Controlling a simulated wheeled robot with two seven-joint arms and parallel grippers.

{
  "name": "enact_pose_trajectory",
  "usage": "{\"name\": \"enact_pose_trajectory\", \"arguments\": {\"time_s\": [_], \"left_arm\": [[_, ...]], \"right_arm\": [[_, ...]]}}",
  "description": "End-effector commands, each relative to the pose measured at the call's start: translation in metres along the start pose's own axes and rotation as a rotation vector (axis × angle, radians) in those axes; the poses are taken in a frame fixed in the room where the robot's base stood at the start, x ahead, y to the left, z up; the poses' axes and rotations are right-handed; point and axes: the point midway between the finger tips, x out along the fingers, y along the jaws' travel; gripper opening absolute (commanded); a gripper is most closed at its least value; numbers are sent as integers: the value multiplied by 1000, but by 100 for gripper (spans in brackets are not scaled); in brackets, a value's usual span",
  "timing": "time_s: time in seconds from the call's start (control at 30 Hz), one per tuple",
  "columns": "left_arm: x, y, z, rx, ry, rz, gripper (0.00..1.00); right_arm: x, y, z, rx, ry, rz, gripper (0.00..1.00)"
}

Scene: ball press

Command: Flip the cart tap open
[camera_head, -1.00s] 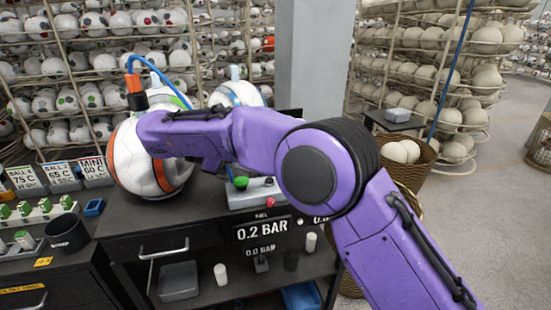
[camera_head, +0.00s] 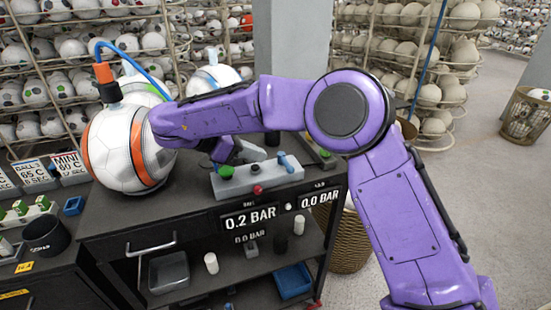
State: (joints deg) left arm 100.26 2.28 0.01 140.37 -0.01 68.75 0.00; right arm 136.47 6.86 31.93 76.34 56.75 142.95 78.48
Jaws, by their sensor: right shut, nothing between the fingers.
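A grey control box (camera_head: 258,182) sits on the dark cart top. It carries a green button, a red knob on its front and a small blue lever (camera_head: 287,162), which looks like the tap. My right arm reaches in from the right and bends down behind the box. My right gripper (camera_head: 226,152) is shut and empty, just behind and above the green button, left of the blue lever and apart from it. Its fingertips are small and partly hidden by the forearm. My left gripper is out of view.
A white and orange ball (camera_head: 122,155) stands on the cart at left, with an orange and black fitting (camera_head: 105,80) and blue hose on top. Front displays read 0.2 BAR (camera_head: 250,217) and 0.0 BAR. Ball racks stand behind; open floor lies right.

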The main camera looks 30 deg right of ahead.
Motion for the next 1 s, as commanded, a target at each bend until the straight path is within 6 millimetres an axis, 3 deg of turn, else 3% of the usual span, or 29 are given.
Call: {"name": "enact_pose_trajectory", "arguments": {"time_s": [0.1,0.33,1.0], "left_arm": [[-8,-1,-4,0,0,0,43],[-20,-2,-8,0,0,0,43],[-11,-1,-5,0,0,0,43]], "right_arm": [[24,0,2,-4,2,-4,0],[56,0,2,-1,0,-1,0],[67,6,-1,-18,0,28,0]]}}
